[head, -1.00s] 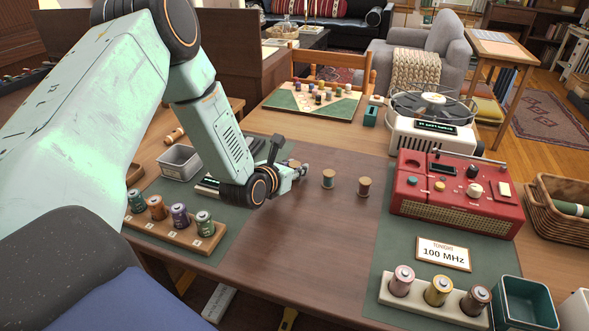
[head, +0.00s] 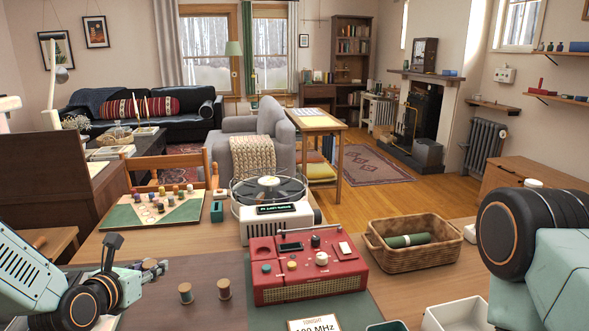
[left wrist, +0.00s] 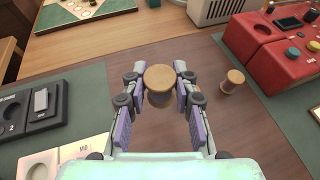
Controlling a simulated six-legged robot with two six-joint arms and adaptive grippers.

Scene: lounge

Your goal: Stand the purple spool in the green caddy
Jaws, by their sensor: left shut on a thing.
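My left gripper (head: 152,268) is low over the table at the left of the head view. In the left wrist view (left wrist: 160,85) its fingers are closed around a spool with a tan wooden top (left wrist: 159,76); its thread colour is hard to tell. One more spool (left wrist: 230,82) stands to its right. In the head view, two spools (head: 185,292) (head: 224,289) stand upright on the brown table, right of the gripper. A dark green open box (head: 387,326), which looks like the caddy, is cut off at the bottom edge. My right gripper is out of view.
A red radio (head: 308,270) stands right of the spools, with a white turntable (head: 268,215) behind. A wicker basket (head: 414,246) and a white bin (head: 455,316) are farther right. A game board with pegs (head: 160,210) lies at the back left. A dark switch box (left wrist: 35,108) is left of the gripper.

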